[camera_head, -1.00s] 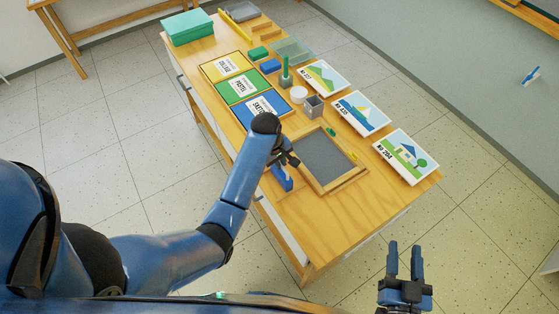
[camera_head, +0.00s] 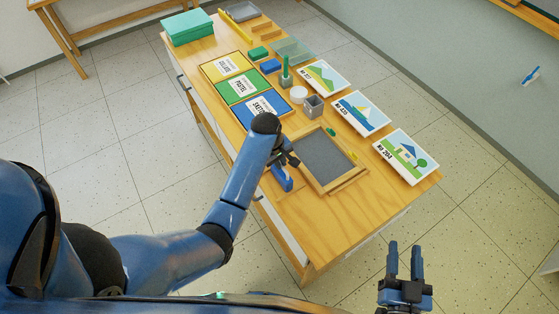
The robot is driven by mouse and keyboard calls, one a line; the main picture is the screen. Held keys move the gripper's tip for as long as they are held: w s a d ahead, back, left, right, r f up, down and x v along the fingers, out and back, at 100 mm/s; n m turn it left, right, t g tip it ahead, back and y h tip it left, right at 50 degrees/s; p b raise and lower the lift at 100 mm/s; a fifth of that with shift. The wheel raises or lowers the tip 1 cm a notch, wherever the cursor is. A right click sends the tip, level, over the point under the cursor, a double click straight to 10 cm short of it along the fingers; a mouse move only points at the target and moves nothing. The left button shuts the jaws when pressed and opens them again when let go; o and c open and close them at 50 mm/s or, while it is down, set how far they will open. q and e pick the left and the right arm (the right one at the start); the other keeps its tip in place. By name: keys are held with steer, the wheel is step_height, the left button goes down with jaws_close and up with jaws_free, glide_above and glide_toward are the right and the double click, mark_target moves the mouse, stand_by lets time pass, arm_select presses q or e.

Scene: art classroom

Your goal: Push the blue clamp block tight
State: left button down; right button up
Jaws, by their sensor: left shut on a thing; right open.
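The blue clamp block (camera_head: 284,179) is at the near left side of a wooden frame (camera_head: 352,178) with a dark grey panel (camera_head: 324,158), on the wooden table. My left gripper (camera_head: 287,162) is at the block's far end, shut, with the block under its fingers. The wrist hides part of the contact. Whether the block touches the frame cannot be told at this size. My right gripper (camera_head: 405,266) is open and empty, in front of the table's near end, over the floor.
A green piece and a yellow piece (camera_head: 353,156) sit at the frame's far side. Picture cards (camera_head: 405,155) line the right edge. A grey cup (camera_head: 313,106), a white round container (camera_head: 298,94) and coloured mats (camera_head: 262,108) lie farther back. The table's near end (camera_head: 345,225) is clear.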

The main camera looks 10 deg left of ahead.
arm_select(q)
steer(key=shift+d, duration=0.1)
steer(key=w+d+b, duration=0.1)
steer(key=w+d, duration=0.3)
steer(key=shift+r, duration=0.1)
stand_by(0.3)
steer(key=c, duration=1.4)
jaws_free()
steer(key=shift+w, duration=0.15)
steer(key=shift+o, duration=1.1)
steer(key=shift+d, duration=0.15)
